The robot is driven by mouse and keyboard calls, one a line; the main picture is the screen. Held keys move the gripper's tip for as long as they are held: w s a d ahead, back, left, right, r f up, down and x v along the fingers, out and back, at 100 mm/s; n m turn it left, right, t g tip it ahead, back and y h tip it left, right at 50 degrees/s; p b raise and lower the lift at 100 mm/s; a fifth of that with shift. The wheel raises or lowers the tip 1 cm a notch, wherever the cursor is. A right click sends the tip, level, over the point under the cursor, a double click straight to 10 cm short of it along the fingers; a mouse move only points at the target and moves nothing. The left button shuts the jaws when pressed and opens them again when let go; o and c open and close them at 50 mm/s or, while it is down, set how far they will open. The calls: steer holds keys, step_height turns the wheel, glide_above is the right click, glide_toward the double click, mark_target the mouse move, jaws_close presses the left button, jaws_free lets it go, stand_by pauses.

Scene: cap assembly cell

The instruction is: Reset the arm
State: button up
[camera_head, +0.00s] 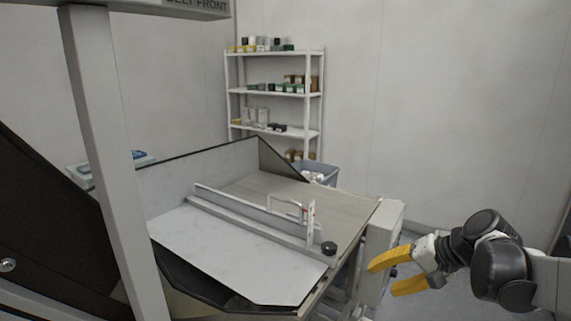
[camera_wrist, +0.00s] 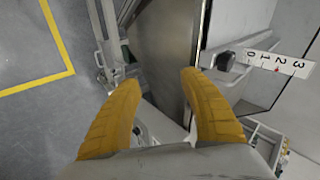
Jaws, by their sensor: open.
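My gripper (camera_head: 388,275) is at the right of the head view, beside the right end of the work table (camera_head: 225,249). Its two yellow fingers are apart, with nothing between them. In the wrist view my gripper (camera_wrist: 160,95) also shows open and empty, with the table edge and a grey panel beyond the fingers. My arm reaches in from the right edge of the head view.
A guide rail (camera_head: 245,218) with a black knob (camera_head: 329,248) crosses the table. A numbered scale (camera_wrist: 276,64) shows in the wrist view. A shelf (camera_head: 275,93) and a grey bin (camera_head: 325,172) stand behind. Floor (camera_wrist: 35,125) beside the table is clear.

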steer(key=s+a+n+h, duration=0.2)
steer(key=s+h, duration=0.1)
steer(key=s, duration=0.6)
steer(key=s+a+n+t+h, duration=0.1)
steer(key=s+a+n+h, duration=0.1)
steer(key=s, duration=0.7)
steer(key=shift+s+a+n+t+h, duration=0.2)
steer(key=shift+s+n+t+h, duration=0.15)
steer(key=shift+n+h, duration=0.3)
